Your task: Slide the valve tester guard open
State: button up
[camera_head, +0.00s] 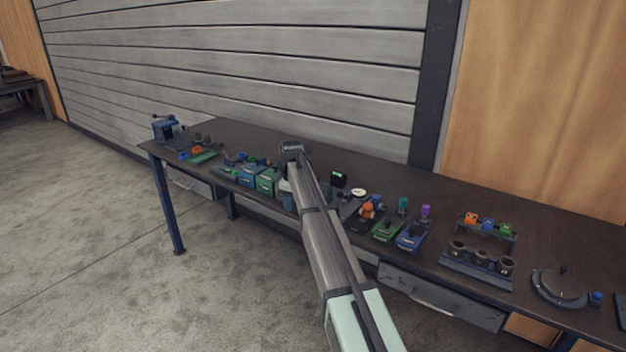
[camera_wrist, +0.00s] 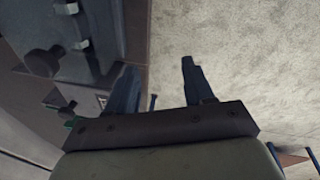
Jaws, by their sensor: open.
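My gripper (camera_wrist: 159,66) is open and empty in the wrist view, its two dark fingers apart with pale floor between and beyond them. A dark grey fixture (camera_wrist: 98,62) with a round dark knob (camera_wrist: 42,62) and small silver tabs (camera_wrist: 80,45) lies left of the fingers. It may be the valve tester with its guard, but I cannot tell for sure. The left finger overlaps its edge in the picture; contact is unclear. In the head view my arm reaches over the bench, and its end hides part of the bench top; the fingers are not visible there.
The long dark bench (camera_head: 330,170) holds a blue box (camera_head: 250,175) and a green box (camera_head: 268,181) left of my arm. Green and blue fixtures (camera_head: 410,236), a rack (camera_head: 488,225) and a round lidded piece (camera_head: 559,287) stand to the right. A slatted wall is behind.

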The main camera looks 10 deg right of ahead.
jog(key=w+d+r+g, duration=0.1)
jog(key=w+d+r, duration=0.25)
jog(key=r, duration=0.55)
jog(key=w+d+r+g, duration=0.1)
jog(key=w+d+r, duration=0.1)
jog(key=d+r, duration=0.5)
jog(key=f, duration=0.4)
jog(key=a+f, duration=0.1)
jog(key=f, duration=0.3)
jog(key=a+f, duration=0.1)
jog(key=f, duration=0.2)
jog(key=shift+w+f, duration=0.15)
jog(key=shift+f, duration=0.25)
jog(key=shift+c, duration=0.5)
grip_shut()
